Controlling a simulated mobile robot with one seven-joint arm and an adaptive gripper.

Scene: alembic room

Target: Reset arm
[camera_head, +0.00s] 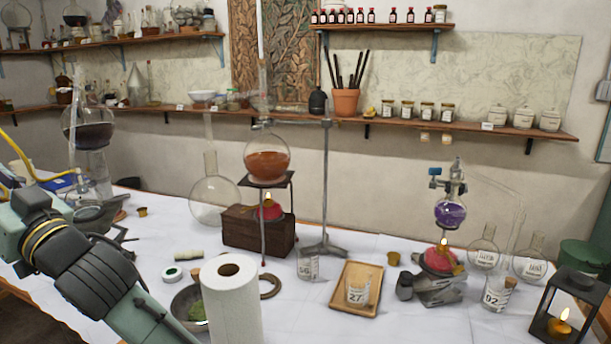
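My arm comes in at the lower left, with dark grey joints and pale green links. My gripper (126,220) is at its end, above the left part of the white-covered table (345,258). Its dark fingers look spread apart, with nothing seen between them. The near arm joint hides part of the gripper. A large round flask with dark liquid (88,134) stands behind the gripper.
A paper towel roll (231,300) and a bowl (186,304) stand near my forearm. A flask of orange liquid (267,165) is on a stand mid-table. A purple flask (450,212), a wooden tray (343,303) and a candle lantern (563,312) are to the right.

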